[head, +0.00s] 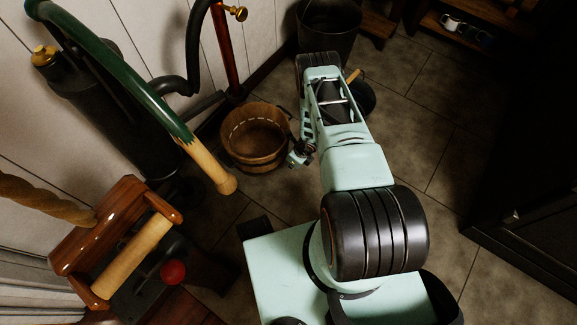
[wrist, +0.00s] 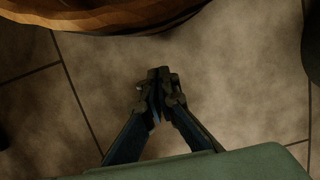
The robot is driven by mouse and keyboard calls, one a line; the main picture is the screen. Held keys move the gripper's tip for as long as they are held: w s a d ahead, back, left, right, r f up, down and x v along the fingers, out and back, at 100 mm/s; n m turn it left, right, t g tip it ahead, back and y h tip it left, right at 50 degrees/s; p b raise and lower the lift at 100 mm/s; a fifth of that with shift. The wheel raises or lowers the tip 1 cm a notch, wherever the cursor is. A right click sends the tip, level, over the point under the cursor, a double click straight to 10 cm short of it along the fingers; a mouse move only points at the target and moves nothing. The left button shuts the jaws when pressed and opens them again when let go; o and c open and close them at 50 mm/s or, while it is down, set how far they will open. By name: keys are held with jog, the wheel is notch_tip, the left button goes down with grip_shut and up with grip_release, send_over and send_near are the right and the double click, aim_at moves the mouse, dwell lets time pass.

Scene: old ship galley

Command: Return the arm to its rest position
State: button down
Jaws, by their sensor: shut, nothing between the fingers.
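My arm stretches forward from my base in the head view, and my gripper (head: 301,154) hangs at its far end, pointing down beside the wooden bucket. In the wrist view my gripper (wrist: 159,85) is shut, its fingertips together with nothing between them. Bare floor tiles lie below it. The wooden bucket (head: 256,139) stands on the floor just left of my gripper in the head view. Its rim (wrist: 110,22) shows along the top of the wrist view, apart from the fingers.
A black pump-like cylinder (head: 110,125) with a green and wooden handle (head: 150,90) stands at the left. A wooden roller frame (head: 130,255) is at the lower left. A dark bucket (head: 328,30) stands at the back, a dark cabinet (head: 535,235) at the right. Tiled floor (head: 420,130) is clear between.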

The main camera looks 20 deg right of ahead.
jog(key=p+v, duration=0.2)
jog(key=v, duration=0.5)
jog(key=shift+r+p, duration=0.2)
jog(key=shift+p, duration=0.15)
jog(key=shift+d, duration=0.1)
